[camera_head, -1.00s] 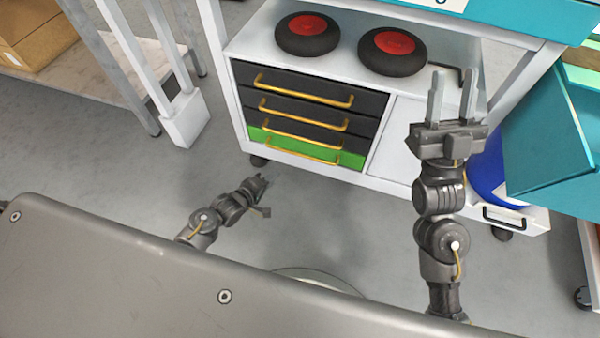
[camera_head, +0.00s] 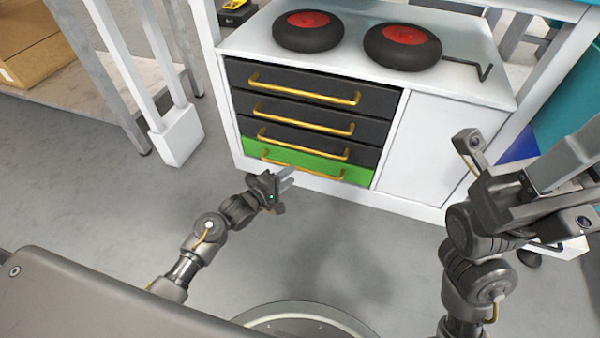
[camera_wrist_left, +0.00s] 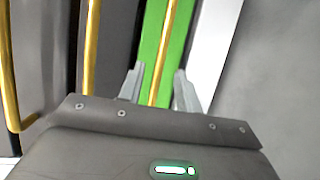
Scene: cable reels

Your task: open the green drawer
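The green drawer (camera_head: 358,175) is the bottom one in the white cabinet, below several black drawers. Its front looks flush with the cabinet, and it has a yellow bar handle (camera_head: 300,168). My left gripper (camera_head: 289,180) is just in front of the drawer, below the handle in the head view. In the left wrist view the green front (camera_wrist_left: 183,30) runs upright, with its yellow handle (camera_wrist_left: 160,75) lined up between the two separated fingertips (camera_wrist_left: 158,82). I cannot tell whether they touch it. My right gripper (camera_head: 560,165) is raised at the right; its finger gap is unclear.
Two black reels with red centres (camera_head: 308,31) (camera_head: 402,46) lie on the cabinet top. A plain white panel (camera_head: 437,145) is right of the drawers. A white post foot (camera_head: 178,135) stands at the left. The grey floor before the cabinet is clear.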

